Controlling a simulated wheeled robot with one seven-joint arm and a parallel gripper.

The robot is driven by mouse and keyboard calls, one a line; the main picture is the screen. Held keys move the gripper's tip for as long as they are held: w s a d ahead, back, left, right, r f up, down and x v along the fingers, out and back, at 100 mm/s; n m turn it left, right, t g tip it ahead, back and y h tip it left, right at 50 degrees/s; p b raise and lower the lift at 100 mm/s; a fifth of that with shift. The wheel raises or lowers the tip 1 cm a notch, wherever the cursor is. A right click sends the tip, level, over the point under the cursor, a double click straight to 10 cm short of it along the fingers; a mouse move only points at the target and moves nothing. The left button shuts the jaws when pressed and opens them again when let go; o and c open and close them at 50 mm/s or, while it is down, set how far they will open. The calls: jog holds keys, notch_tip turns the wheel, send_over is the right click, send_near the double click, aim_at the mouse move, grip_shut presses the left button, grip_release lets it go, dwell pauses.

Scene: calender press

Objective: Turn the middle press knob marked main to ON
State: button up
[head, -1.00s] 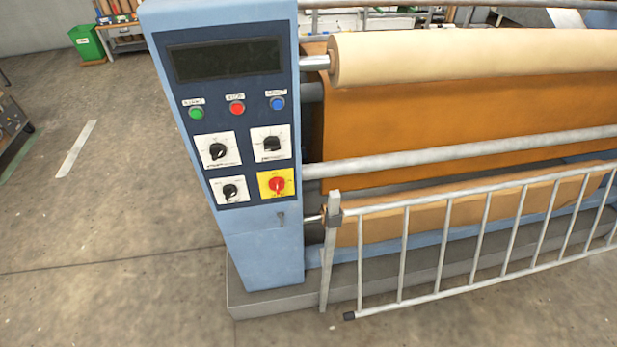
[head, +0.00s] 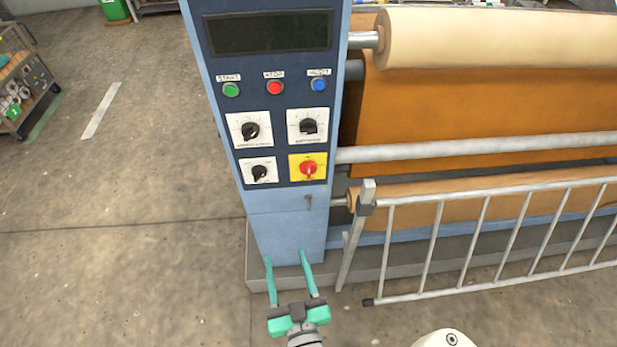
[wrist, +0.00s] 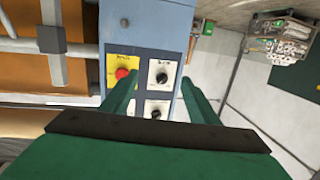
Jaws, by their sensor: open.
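The press control panel (head: 285,95) carries a red knob (head: 308,168) on a yellow plate at lower right. This red knob also shows upside down in the wrist view (wrist: 122,73). Its grip looks roughly upright; its lettering is too small to read. Black knobs on white plates sit at lower left (head: 260,172), upper left (head: 250,131) and upper right (head: 308,126). My gripper (head: 286,257) is open and empty, below the knobs in the head view, with its green fingers pointing toward the cabinet. In the wrist view, the fingers partly hide the panel.
Green (head: 231,90), red (head: 275,88) and blue (head: 319,85) buttons sit above the knobs, under a dark display (head: 268,32). A metal guard rail (head: 430,250) stands right of the cabinet. Clear floor (head: 120,230) lies to the left; a cart (head: 25,80) stands far left.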

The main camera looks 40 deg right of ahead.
aim_at(309, 174)
jog(key=w+d+r+m+h, duration=0.1)
jog(key=w+d+r+h, duration=0.15)
jog(key=d, duration=0.35)
jog(key=w+d+r+m+h, duration=0.1)
jog(key=w+d+r, duration=0.1)
jog(key=d+r, duration=0.3)
jog(key=shift+y, duration=0.25)
jog(key=x, duration=0.3)
jog(key=f+x, duration=0.1)
jog(key=x, duration=0.5)
jog(key=shift+w+d+f, duration=0.3)
jog(key=shift+w+d, duration=0.45)
jog(key=shift+d, duration=0.15)
jog(key=shift+w+a, duration=0.1)
jog(key=c, duration=1)
